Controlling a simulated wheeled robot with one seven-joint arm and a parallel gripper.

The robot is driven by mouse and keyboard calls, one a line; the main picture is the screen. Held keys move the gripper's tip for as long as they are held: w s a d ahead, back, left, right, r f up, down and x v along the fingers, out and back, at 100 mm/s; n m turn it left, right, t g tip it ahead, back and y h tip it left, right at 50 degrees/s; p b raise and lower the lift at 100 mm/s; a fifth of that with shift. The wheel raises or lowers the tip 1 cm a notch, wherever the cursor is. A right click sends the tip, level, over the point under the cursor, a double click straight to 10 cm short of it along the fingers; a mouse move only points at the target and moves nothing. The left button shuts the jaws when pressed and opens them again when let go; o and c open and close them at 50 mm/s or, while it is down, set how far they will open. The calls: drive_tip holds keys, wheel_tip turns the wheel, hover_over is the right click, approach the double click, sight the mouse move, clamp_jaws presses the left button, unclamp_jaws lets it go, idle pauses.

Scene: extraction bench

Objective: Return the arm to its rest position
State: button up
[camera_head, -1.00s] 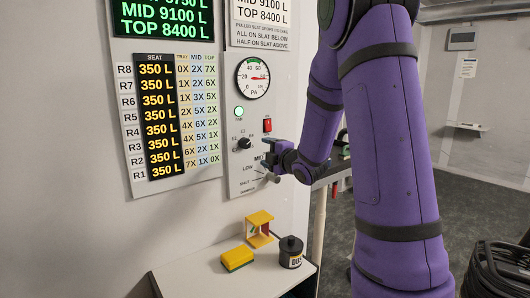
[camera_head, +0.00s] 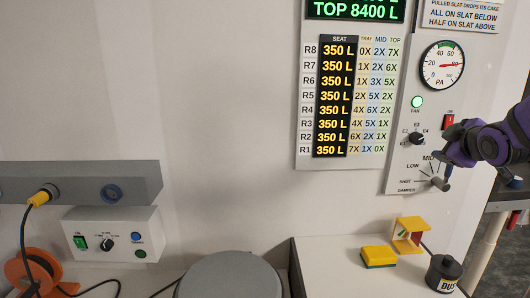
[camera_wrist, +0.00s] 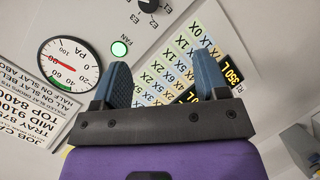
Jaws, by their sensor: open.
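My gripper (camera_wrist: 163,88) is open and empty in the wrist view, its two blue fingers spread apart in front of the wall panel. In the head view my gripper (camera_head: 446,172) is at the right, close to the damper knob (camera_head: 440,184) on the lower part of the control panel (camera_head: 398,172); I cannot tell from this view whether it touches the knob. My purple arm reaches in from the right edge. The wrist view shows the pressure gauge (camera_wrist: 70,64), the green fan lamp (camera_wrist: 119,48) and part of the number chart (camera_wrist: 180,62).
A white bench (camera_head: 340,275) below holds a yellow sponge (camera_head: 378,256), a yellow stand (camera_head: 408,236) and a black dust pot (camera_head: 443,273). At the left are a grey rail (camera_head: 75,182), a white switch box (camera_head: 115,236), an orange reel (camera_head: 32,272) and a round grey lid (camera_head: 230,276).

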drive_tip(key=s+a+m+g+y, duration=0.1)
drive_tip(key=s+a+m+g, duration=0.3)
drive_tip(key=s, duration=0.9)
drive_tip(key=s+a+m+g+y, duration=0.1)
drive_tip(key=s+a+m+g, duration=0.3)
drive_tip(key=s+a, duration=0.6)
drive_tip(key=s+m, duration=0.1)
drive_tip(key=s, duration=0.3)
drive_tip(key=shift+s+f+m+g, duration=0.15)
drive_tip(key=shift+s+m+g, duration=0.15)
drive_tip(key=shift+m, duration=0.1)
idle(3.8)
